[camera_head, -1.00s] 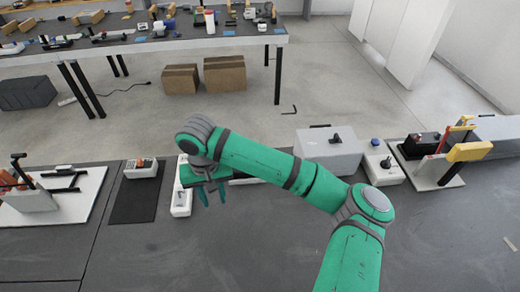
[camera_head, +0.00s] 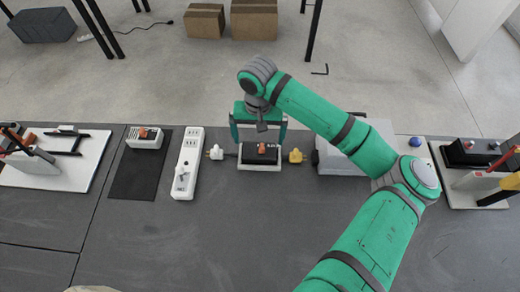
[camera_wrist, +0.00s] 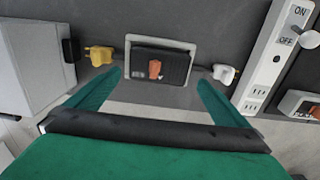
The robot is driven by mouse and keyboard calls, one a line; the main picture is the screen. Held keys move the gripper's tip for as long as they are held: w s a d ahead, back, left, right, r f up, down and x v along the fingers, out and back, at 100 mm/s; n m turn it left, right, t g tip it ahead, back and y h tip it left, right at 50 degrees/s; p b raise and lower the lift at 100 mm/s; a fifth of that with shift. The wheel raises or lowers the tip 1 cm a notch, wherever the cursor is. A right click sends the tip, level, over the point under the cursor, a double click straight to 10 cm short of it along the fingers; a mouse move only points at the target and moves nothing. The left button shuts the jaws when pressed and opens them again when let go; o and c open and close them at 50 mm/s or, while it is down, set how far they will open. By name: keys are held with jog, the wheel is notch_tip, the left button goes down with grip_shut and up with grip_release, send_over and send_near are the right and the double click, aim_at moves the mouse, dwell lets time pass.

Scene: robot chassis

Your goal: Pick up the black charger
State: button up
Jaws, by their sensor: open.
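A black box with an orange-red switch, which looks like the black charger (camera_head: 250,156), sits in a light grey holder (camera_head: 245,168) on the dark table. It also shows in the wrist view (camera_wrist: 178,67), seen from above between my fingertips. My gripper (camera_head: 258,136) is open and empty, with one green finger toward each side of the charger. In the wrist view the fingers (camera_wrist: 160,80) are spread around the holder's width. The exact height of the fingertips above the table is hard to tell.
A white plug (camera_head: 215,152) and a yellow plug (camera_head: 296,155) flank the charger closely. A white power strip (camera_head: 188,160) lies left, then a small device (camera_head: 145,138) on a black mat (camera_head: 133,180). A grey box (camera_head: 335,155) stands right. The front table is clear.

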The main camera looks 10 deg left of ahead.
aim_at(259, 154)
jog(key=shift+s+d+f, duration=0.1)
jog(key=shift+s+f, duration=0.1)
jog(key=shift+f, duration=0.35)
jog(key=shift+s+d+f, duration=0.1)
jog(key=shift+s+f, duration=0.05)
jog(key=shift+f, duration=0.35)
jog(key=shift+w+f, duration=0.15)
jog(key=shift+f, duration=1.1)
jog(key=shift+w+f, duration=0.15)
jog(key=shift+f, duration=1.1)
jog(key=shift+a, duration=0.1)
jog(key=c, duration=1.1)
jog(key=shift+r, duration=0.15)
